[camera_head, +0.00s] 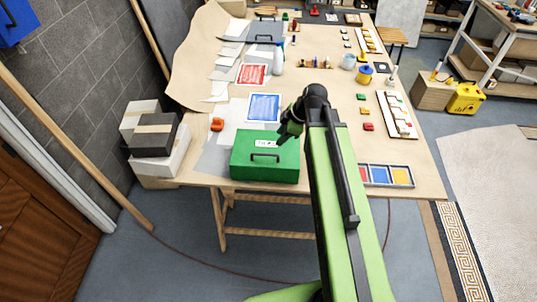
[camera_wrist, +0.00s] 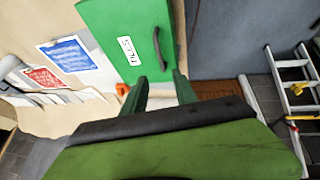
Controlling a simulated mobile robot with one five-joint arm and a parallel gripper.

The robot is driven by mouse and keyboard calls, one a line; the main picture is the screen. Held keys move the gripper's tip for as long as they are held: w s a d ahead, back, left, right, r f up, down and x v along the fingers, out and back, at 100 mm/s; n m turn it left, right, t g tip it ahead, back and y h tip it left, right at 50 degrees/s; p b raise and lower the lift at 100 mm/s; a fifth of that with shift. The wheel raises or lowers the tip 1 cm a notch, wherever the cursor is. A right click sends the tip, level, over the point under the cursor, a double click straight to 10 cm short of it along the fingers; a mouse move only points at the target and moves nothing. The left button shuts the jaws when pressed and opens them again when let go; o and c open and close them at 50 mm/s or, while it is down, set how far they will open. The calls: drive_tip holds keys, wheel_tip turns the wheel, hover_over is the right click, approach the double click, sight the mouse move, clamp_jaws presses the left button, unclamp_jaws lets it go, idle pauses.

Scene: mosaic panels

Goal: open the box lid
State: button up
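The green box (camera_head: 245,170) sits at the front left of the table, and its lid looks shut. Its top carries a white label (camera_head: 267,143) and a dark handle (camera_head: 262,157). In the wrist view the green box (camera_wrist: 105,20) fills the top middle, with the handle (camera_wrist: 157,48) in line with the space between the fingers. My gripper (camera_head: 288,131) is above the box's back right corner, beside the lid. In the wrist view my gripper (camera_wrist: 160,85) has its two fingers apart with nothing between them. Whether a finger touches the box I cannot tell.
A tray of coloured tiles (camera_head: 388,184) lies at the table's front right. A blue sheet (camera_head: 263,107) and an orange object (camera_head: 217,124) lie behind and left of the box. Stacked boxes (camera_head: 155,134) stand left of the table. The table's front edge is close to the box.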

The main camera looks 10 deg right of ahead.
sight(265, 154)
drive_tip(key=b+x, duration=1.1)
drive_tip(key=x, duration=0.3)
drive_tip(key=shift+a+f, duration=0.1)
drive_tip(key=shift+f, duration=0.05)
drive_tip(key=shift+c, duration=0.4)
clamp_jaws()
